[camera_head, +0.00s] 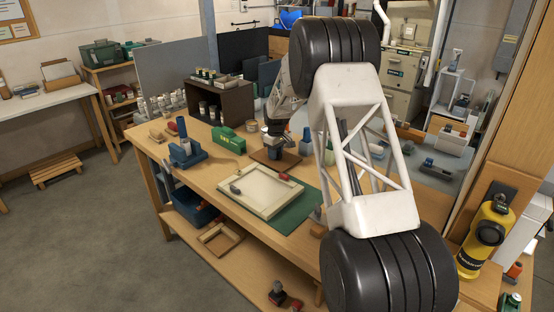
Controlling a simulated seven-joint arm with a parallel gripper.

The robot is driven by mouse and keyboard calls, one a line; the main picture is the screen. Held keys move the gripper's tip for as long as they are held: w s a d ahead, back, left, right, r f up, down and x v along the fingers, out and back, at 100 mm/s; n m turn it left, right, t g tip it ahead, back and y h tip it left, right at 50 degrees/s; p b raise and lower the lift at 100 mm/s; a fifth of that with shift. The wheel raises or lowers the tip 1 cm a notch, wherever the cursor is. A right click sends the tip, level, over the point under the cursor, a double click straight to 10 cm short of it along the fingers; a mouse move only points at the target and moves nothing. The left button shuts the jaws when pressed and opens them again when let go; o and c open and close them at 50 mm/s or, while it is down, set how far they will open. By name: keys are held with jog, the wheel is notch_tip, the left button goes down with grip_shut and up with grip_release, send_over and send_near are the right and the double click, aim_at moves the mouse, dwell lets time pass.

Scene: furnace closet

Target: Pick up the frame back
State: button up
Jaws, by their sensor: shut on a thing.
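The frame back looks to be the flat brown panel (264,159) on or just above the wooden workbench, behind the pale frame. My gripper (277,148) reaches down onto this panel and is shut on it. The fingertips are small and dark here, so the exact grip is hard to see. I cannot tell whether the panel is clear of the bench. The pale wooden frame (240,200) lies flat on a green mat (297,212), with small tools on its edges.
A green box (229,141) and a blue tool (187,153) stand left of the panel. A dark shelf unit (233,104) with jars stands behind. My large arm covers the bench's right middle. A yellow canister (484,240) is at far right. The bench's front left is fairly clear.

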jog(key=c, duration=0.4)
jog(key=shift+o, duration=0.2)
jog(key=shift+r, duration=1)
jog(key=o, duration=0.4)
jog(key=c, duration=0.4)
jog(key=shift+r, duration=2)
jog(key=shift+r, duration=0.15)
jog(key=shift+r, duration=1.85)
